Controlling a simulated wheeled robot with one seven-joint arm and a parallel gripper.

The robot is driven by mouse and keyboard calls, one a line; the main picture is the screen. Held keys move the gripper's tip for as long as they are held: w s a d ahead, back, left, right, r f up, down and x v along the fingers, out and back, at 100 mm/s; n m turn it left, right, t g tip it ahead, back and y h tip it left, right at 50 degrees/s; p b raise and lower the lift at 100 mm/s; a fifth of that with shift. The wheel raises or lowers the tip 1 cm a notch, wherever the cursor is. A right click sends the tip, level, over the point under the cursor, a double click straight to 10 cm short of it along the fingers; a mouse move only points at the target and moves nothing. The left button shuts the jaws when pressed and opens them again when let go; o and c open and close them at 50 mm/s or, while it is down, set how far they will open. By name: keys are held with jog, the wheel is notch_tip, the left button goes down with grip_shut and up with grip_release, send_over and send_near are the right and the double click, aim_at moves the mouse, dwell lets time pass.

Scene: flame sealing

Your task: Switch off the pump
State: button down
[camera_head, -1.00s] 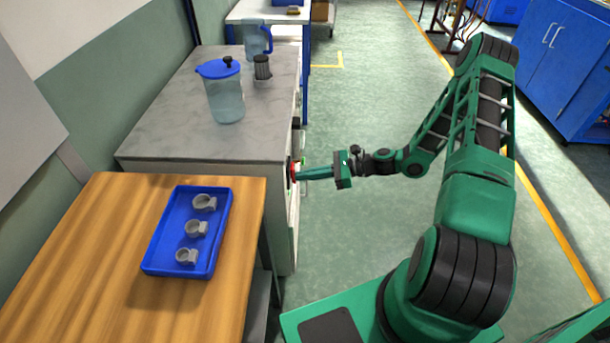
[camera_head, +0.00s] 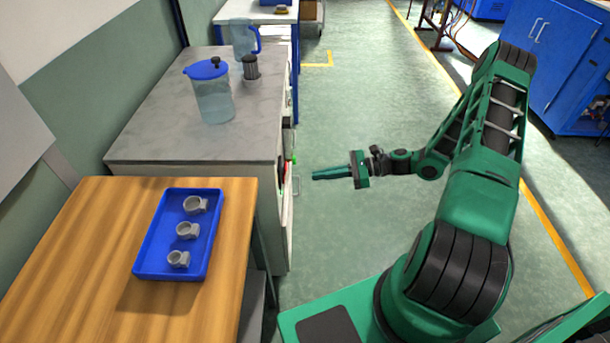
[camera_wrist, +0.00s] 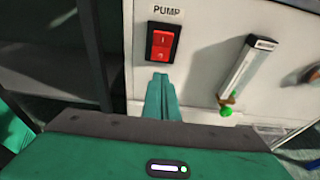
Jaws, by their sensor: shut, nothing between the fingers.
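The pump switch (camera_wrist: 161,44) is a red rocker in a black frame on the white front panel, under the label "PUMP" (camera_wrist: 166,11). In the head view only a small red part of the switch (camera_head: 282,188) shows, edge-on. My gripper (camera_wrist: 161,78) is shut and empty. In the wrist view its fingertips appear just below the switch. In the head view my gripper (camera_head: 314,177) is in front of the panel with a gap between its tips and the panel.
A flow tube with a green knob (camera_wrist: 226,111) is right of the switch. The grey-topped cabinet (camera_head: 180,145) carries a blue-lidded pitcher (camera_head: 213,97). A wooden table (camera_head: 105,235) with a blue tray (camera_head: 150,255) stands nearer. The floor right of the panel is clear.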

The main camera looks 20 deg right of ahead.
jog(key=d, duration=0.1)
jog(key=s+d, duration=0.1)
jog(key=d, duration=0.1)
jog(key=s+d, duration=0.1)
jog(key=d, duration=0.1)
jog(key=shift+d, duration=0.15)
jog(key=shift+s, duration=0.1)
dwell(0.3)
jog(key=s+d+r+n+g+h, duration=0.2)
jog(key=s+r+n+h, duration=0.5)
jog(key=s+r, duration=0.7)
jog(key=s+d+r+n+g+h, duration=0.2)
jog(key=s+r+n+h, duration=0.4)
jog(key=s+r, duration=0.8)
jog(key=s+n+g, duration=0.1)
jog(key=n, duration=0.2)
jog(key=shift+s+d+r+g+h, duration=0.2)
jog(key=shift+s+d+g+h, duration=0.1)
jog(key=shift+d+h, duration=0.1)
